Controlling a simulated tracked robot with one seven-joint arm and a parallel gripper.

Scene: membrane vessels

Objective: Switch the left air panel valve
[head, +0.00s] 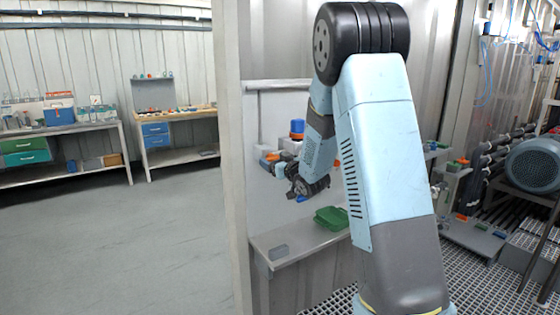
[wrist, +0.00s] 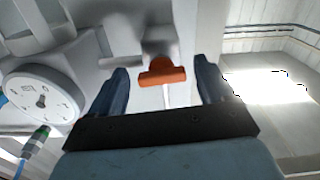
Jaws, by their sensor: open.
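An orange valve handle (wrist: 162,74) shows in the wrist view, fixed on a pale grey fitting with a thin white stem below it. My gripper (wrist: 161,64) is open, with one dark blue finger on each side of the handle. Gaps show between the handle and both fingers. I cannot tell from this view how far the fingertips reach in depth. In the head view, my gripper is small and partly hidden by my wrist, close to the air panel parts (head: 272,157), which show orange and grey pieces. My arm hides part of the panel.
A round white dial gauge (wrist: 40,98) and a green connector (wrist: 38,138) are left of my gripper in the wrist view. A wall edge (head: 230,150) stands left; open floor lies beyond.

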